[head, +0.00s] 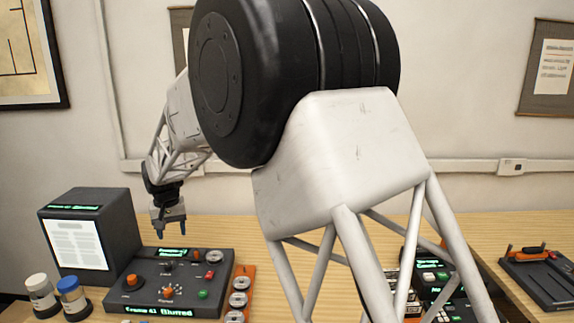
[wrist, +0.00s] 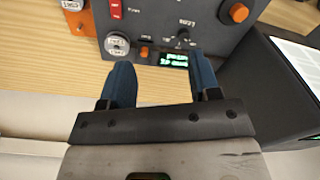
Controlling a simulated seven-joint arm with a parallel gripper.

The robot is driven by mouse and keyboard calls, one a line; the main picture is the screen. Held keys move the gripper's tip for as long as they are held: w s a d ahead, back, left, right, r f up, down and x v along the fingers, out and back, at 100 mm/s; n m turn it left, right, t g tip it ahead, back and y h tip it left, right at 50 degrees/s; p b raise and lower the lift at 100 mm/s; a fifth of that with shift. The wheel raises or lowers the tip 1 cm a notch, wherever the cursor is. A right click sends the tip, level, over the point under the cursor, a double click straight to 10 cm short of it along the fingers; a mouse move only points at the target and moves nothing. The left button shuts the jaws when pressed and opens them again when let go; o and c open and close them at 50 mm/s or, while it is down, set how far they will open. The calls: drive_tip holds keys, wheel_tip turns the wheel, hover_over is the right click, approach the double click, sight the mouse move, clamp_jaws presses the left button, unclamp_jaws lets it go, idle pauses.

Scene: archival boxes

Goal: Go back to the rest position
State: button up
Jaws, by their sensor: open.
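My gripper (head: 170,226) hangs from my arm above the back edge of a dark control panel (head: 168,283) at the left of the table in the head view. Its fingers point down and look empty. In the wrist view my gripper (wrist: 162,85) shows two blue fingertips spread apart, with nothing between them. Beyond them lies the control panel (wrist: 205,15) with its knobs, a red button and a small green-lit display. My arm covers the middle of the head view and hides part of the table.
A dark box (head: 88,235) with a white sheet stands left of the panel. Two jars, one white-capped (head: 42,292) and one blue-capped (head: 72,297), stand in front of it. Another device (head: 545,275) lies at the far right. Bare wood (head: 225,230) shows behind the panel.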

drive_tip(key=s+d+r+m, duration=0.1)
drive_tip(key=s+d+r, duration=0.3)
drive_tip(key=d, duration=0.7)
drive_tip(key=s+d+r+t, duration=0.1)
drive_tip(key=s+d+r, duration=0.35)
drive_tip(key=d, duration=0.65)
drive_tip(key=s+d+r+m, duration=0.1)
drive_tip(key=s+d+r, duration=0.3)
drive_tip(key=d, duration=0.7)
drive_tip(key=s+d+f+m, duration=0.1)
drive_tip(key=s+d, duration=0.5)
drive_tip(key=s, duration=0.3)
drive_tip(key=s+d+f, duration=0.2)
drive_tip(key=s+d, duration=0.5)
drive_tip(key=s, duration=0.2)
drive_tip(key=s+d+f+m+t, duration=0.1)
drive_tip(key=s+d+f, duration=0.1)
drive_tip(key=s+d, duration=0.4)
drive_tip(key=s, duration=0.4)
drive_tip(key=shift+d+m, duration=0.15)
drive_tip(key=shift+m, duration=0.15)
